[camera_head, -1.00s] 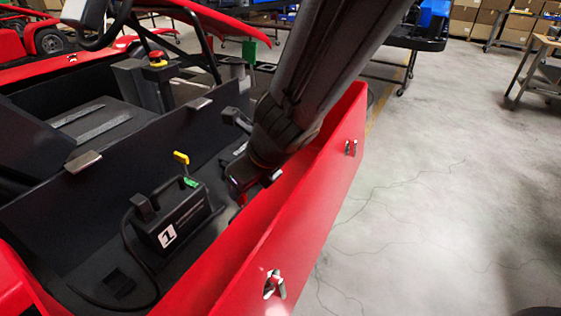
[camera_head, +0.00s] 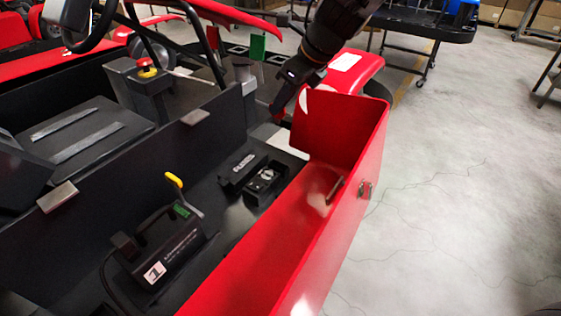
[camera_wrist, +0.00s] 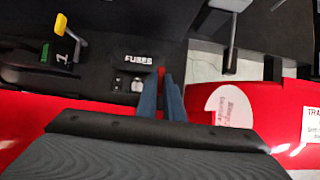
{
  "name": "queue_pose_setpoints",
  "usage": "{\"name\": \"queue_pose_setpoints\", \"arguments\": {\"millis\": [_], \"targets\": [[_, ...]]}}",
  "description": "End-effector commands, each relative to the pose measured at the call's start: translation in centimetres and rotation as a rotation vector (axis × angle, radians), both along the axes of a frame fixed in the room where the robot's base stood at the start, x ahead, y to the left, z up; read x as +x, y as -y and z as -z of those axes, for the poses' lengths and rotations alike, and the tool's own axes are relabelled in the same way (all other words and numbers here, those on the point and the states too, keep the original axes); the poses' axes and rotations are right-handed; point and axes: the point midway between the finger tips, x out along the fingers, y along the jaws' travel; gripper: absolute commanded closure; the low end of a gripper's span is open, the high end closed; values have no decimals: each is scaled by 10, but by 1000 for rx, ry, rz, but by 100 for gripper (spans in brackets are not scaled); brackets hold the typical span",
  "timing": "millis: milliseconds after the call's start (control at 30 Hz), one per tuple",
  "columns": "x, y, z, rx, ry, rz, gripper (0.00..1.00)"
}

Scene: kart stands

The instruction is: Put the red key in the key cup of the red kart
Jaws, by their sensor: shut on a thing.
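My gripper (camera_head: 280,108) is raised over the far end of the red kart's open side bay. In the wrist view its two blue-grey fingers (camera_wrist: 161,92) are close together, with a small red thing (camera_wrist: 161,73) showing between their tips. It looks like the red key, but most of it is hidden. The red kart's side panel (camera_head: 345,190) stands to the right of the bay. A grey upright cylinder (camera_head: 243,73), which may be the key cup, stands left of my gripper at the far end of the bay. Its opening is not clear.
An open fuse box (camera_head: 266,181) and a black box marked 1 with a yellow lever (camera_head: 174,180) sit in the bay. A red emergency button (camera_head: 147,67) and a steering wheel are at left.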

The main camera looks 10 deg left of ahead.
Motion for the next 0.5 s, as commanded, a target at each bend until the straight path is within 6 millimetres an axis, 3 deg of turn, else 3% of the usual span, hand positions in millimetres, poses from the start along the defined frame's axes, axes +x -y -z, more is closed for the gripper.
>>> {"name": "queue_pose_setpoints", "arguments": {"millis": [500], "targets": [[0, 2, 118, -2, -5, 4, 100]]}}
